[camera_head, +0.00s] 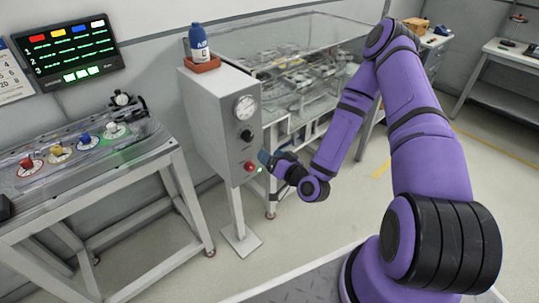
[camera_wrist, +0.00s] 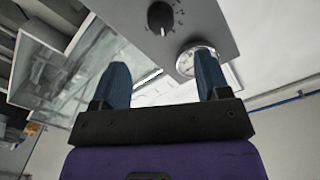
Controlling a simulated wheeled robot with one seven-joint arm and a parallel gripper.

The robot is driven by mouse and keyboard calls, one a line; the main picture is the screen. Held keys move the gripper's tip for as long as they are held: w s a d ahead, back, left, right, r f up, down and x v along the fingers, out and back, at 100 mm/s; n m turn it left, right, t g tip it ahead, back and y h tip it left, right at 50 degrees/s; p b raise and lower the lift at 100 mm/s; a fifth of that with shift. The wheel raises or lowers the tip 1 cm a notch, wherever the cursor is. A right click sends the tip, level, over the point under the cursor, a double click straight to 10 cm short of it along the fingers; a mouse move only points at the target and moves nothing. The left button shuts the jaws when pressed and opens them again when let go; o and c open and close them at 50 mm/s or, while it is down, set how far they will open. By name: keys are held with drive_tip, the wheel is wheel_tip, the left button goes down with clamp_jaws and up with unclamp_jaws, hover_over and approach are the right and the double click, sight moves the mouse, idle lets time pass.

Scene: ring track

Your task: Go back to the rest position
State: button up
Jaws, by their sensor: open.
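My gripper (camera_head: 268,160) is at the end of my purple arm, in front of the grey control cabinet (camera_head: 215,110), close to the red button (camera_head: 250,166) in the head view. In the wrist view my gripper (camera_wrist: 161,85) shows two blue fingers spread apart with nothing between them. The cabinet's black knob (camera_wrist: 161,17) and round gauge (camera_wrist: 196,60) show beyond the fingers. The gauge (camera_head: 245,107) and black knob (camera_head: 246,135) also show on the cabinet in the head view. I cannot tell whether a finger touches the cabinet.
A blue bottle (camera_head: 198,42) stands in a red holder on the cabinet. A glass-sided table (camera_head: 290,50) stands behind it. A bench with coloured buttons (camera_head: 75,165) is at left, under a wall screen (camera_head: 68,50). Another table (camera_head: 510,52) is far right.

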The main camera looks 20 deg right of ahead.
idle(0.3)
drive_tip(key=d+r+n+g+h, duration=0.2)
drive_tip(key=r+g, duration=0.1)
drive_tip(key=r, duration=0.4)
drive_tip(key=s+d+r+n+g+h, duration=0.1)
drive_tip(key=r+n+g, duration=0.15)
drive_tip(key=r, duration=0.55)
drive_tip(key=d+r+n+g+h, duration=0.2)
drive_tip(key=r+g, duration=0.1)
drive_tip(key=r, duration=0.4)
drive_tip(key=s+r+m+g, duration=0.1)
drive_tip(key=s+r, duration=0.4)
drive_tip(key=s, duration=0.3)
drive_tip(key=s+r+m+g, duration=0.1)
drive_tip(key=s+r, duration=0.5)
drive_tip(key=s, duration=0.3)
drive_tip(key=s+a+r+m+g, duration=0.1)
drive_tip(key=s+r+m, duration=0.1)
drive_tip(key=s+r, duration=0.4)
drive_tip(key=s, duration=0.3)
drive_tip(key=shift+s+r+h, duration=0.15)
drive_tip(key=shift+r+h, duration=0.1)
drive_tip(key=shift+h, duration=0.05)
